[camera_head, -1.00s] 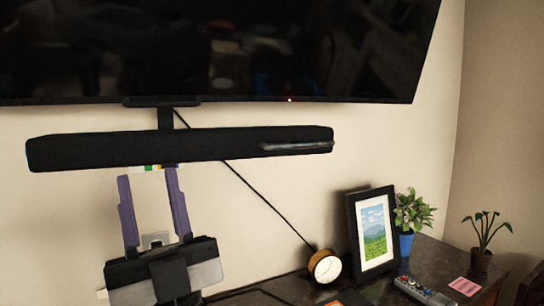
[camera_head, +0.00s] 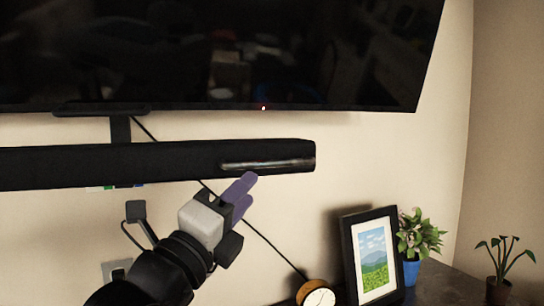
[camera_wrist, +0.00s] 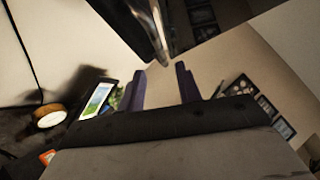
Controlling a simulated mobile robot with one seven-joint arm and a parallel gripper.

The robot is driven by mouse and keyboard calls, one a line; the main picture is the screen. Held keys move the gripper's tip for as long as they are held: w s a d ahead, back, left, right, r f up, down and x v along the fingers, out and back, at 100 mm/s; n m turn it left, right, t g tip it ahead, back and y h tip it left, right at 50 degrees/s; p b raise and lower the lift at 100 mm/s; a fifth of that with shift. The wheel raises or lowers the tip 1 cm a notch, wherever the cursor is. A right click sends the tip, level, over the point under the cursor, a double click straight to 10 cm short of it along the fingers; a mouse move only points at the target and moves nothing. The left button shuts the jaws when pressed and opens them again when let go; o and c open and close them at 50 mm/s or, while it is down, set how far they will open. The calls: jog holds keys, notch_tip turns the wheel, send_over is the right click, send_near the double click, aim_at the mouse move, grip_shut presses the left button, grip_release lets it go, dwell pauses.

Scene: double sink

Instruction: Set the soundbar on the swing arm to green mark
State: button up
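The long black soundbar (camera_head: 200,160) hangs below the TV, its left end cut off by the picture edge. A glossy strip shows near its right end. The dark bracket (camera_head: 121,130) above it joins the TV mount; the swing arm is otherwise mostly hidden. A sliver of green mark (camera_head: 109,187) shows under the soundbar, largely covered. My gripper (camera_head: 243,190) is just below the soundbar's right part, purple fingers pointing up and right. In the wrist view its fingers (camera_wrist: 161,82) are apart with nothing between them. The soundbar (camera_wrist: 128,22) and its glossy strip are beyond them there. I see no clear contact.
The TV (camera_head: 230,60) fills the top. A thin cable runs diagonally down the wall to the round clock (camera_head: 318,294). A picture frame (camera_head: 368,255), a plant in a blue pot (camera_head: 411,270) and a dark plant (camera_head: 500,262) stand at lower right.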

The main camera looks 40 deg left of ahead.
aim_at(272, 164)
jog(key=p+x, duration=0.3)
jog(key=x, duration=0.5)
jog(key=shift+w+r, duration=0.1)
jog(key=shift+r, duration=0.1)
jog(key=shift+w+a+r, duration=0.1)
jog(key=shift+w, duration=0.5)
jog(key=shift+c, duration=0.4)
grip_shut()
